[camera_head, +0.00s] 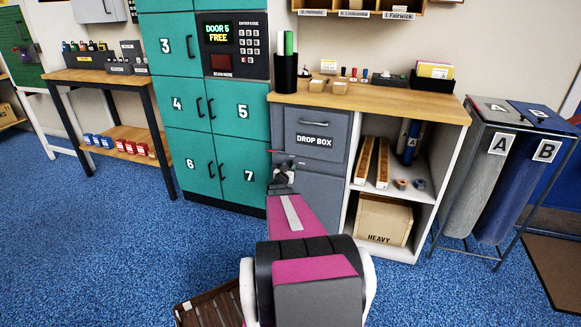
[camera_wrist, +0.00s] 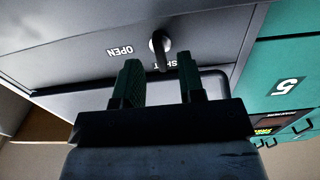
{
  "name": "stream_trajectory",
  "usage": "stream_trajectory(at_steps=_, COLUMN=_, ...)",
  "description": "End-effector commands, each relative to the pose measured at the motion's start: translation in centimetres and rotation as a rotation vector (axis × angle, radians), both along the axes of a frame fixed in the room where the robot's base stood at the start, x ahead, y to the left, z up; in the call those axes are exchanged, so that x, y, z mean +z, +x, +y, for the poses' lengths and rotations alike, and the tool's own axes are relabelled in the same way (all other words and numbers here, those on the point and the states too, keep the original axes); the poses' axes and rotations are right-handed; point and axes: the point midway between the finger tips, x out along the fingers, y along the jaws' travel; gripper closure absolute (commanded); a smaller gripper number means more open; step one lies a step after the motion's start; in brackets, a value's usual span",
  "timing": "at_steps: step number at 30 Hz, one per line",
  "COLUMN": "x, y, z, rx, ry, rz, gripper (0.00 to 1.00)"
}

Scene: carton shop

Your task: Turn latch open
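In the head view my gripper (camera_head: 283,172) is at the cabinet's left edge and the latch cannot be made out.
Teal lockers (camera_head: 205,140) with black handles stand left of the cabinet. A wooden counter (camera_head: 380,101) with a pen cup and small items lies above it. Right are open shelves with a HEAVY carton (camera_head: 383,221) and a rack of A and B bins (camera_head: 507,180).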

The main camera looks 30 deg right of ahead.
Motion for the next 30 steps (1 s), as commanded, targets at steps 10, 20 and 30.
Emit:
stream_trajectory(at_steps=10, x=0.0, y=1.9, z=-2.2, rx=0.001, ry=0.0, rz=0.001, gripper=0.64)
stream_trajectory(at_steps=20, x=0.0, y=1.9, z=-2.2, rx=0.001, ry=0.0, rz=0.001, gripper=0.98)
stream_trajectory(at_steps=30, x=0.0, y=1.9, z=-2.2, rx=0.001, ry=0.03, rz=-0.035, gripper=0.98)
